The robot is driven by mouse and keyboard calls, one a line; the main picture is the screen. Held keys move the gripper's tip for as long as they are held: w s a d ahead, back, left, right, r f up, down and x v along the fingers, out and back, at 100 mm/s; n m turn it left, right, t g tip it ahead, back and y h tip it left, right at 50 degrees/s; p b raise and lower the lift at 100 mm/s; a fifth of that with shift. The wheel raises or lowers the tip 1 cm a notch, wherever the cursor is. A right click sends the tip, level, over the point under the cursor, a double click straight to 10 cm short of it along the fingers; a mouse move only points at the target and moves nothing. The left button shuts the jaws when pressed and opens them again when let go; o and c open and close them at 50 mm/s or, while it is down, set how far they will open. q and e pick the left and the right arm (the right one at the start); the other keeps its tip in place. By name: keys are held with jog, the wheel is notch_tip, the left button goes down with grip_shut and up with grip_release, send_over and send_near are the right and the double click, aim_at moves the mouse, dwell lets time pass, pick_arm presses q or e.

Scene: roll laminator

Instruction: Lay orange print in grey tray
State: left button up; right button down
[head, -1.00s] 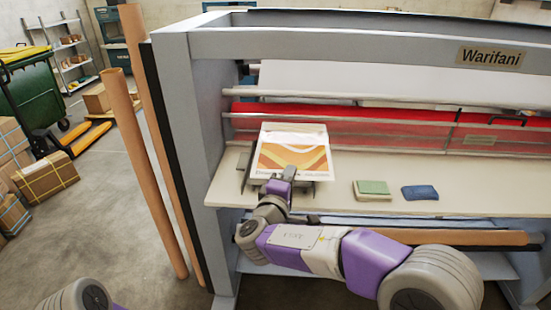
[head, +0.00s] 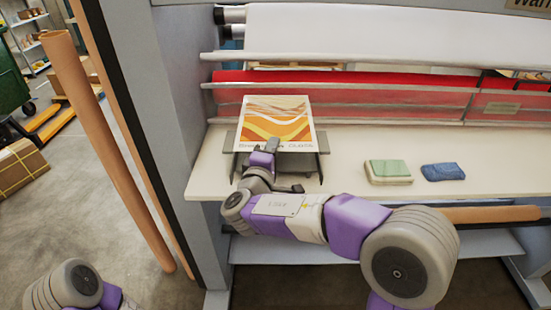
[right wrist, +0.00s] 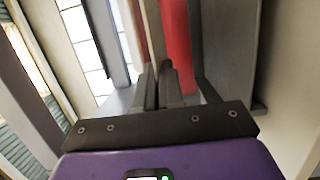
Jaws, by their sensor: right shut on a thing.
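The orange print (head: 277,120), a white-bordered sheet with orange, yellow and red waves, lies over the grey tray (head: 312,158) on the laminator's table. The tray's front edge and side legs show around the sheet's lower end. My right gripper (head: 272,147) is at the print's near edge, shut on it. Whether the sheet rests on the tray or hovers just above it cannot be told. In the right wrist view the fingers (right wrist: 159,85) are close together, and the sheet between them is hard to make out. My left gripper is out of view; only part of that arm shows.
A green pad (head: 388,171) and a blue cloth (head: 442,172) lie on the cream table (head: 345,185) to the right. Behind are the red roller (head: 400,95) and white film roll (head: 370,35). A grey side frame (head: 150,120) stands left.

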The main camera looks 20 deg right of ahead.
jog(key=shift+f, duration=0.5)
notch_tip(320, 180, down, 10)
jog(key=b, duration=0.3)
jog(key=shift+r, duration=0.15)
jog(key=shift+f, duration=0.2)
jog(key=c, duration=1.3)
grip_release()
jog(key=shift+o, duration=0.2)
jog(key=shift+r, duration=0.15)
